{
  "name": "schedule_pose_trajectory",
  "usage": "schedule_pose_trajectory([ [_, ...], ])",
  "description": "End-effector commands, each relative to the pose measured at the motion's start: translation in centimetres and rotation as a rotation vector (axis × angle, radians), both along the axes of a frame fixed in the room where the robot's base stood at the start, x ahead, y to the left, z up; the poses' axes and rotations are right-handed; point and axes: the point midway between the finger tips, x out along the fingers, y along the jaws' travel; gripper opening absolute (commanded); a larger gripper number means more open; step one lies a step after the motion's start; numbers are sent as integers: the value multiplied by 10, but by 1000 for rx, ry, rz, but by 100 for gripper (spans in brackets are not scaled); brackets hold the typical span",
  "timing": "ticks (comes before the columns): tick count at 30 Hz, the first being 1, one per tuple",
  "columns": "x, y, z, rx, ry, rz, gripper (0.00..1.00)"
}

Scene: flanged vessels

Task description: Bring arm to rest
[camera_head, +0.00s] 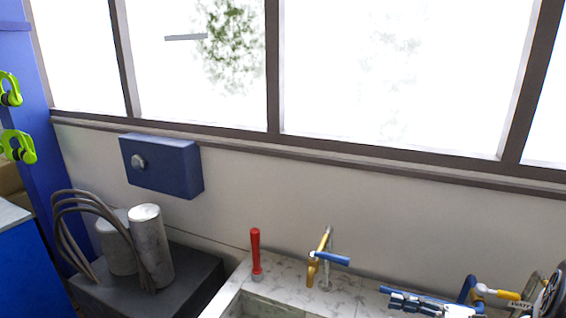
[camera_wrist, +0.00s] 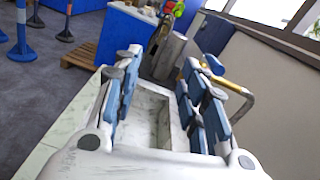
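My gripper (camera_wrist: 161,60) fills the lower part of the wrist view, its two blue-padded fingers standing well apart. It is open, with nothing between the fingers; the sink basin (camera_wrist: 152,118) shows through the gap. In the head view, blue and grey jointed parts at the lower right edge look like part of my gripper, cut off by the frame. The brass tap (camera_head: 317,268) with a blue lever stands on the sink's back edge. Its bent spout (camera_wrist: 242,100) shows just right of my right finger in the wrist view; I cannot tell whether they touch.
A red upright cylinder (camera_head: 256,254) stands on the stone counter. Two grey metal cylinders (camera_head: 150,245) with looped hoses sit on a dark block at left. A blue box (camera_head: 161,165) hangs on the wall. In the wrist view, a wooden pallet (camera_wrist: 82,58) and open grey floor (camera_wrist: 45,85) lie left.

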Motion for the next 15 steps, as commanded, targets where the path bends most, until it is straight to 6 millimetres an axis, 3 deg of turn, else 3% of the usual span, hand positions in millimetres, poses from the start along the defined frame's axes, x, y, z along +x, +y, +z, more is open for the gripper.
schedule_pose_trajectory([
  [8,-14,43,14,-176,-27,142,39],
  [15,-43,88,24,-396,-83,309,39],
])
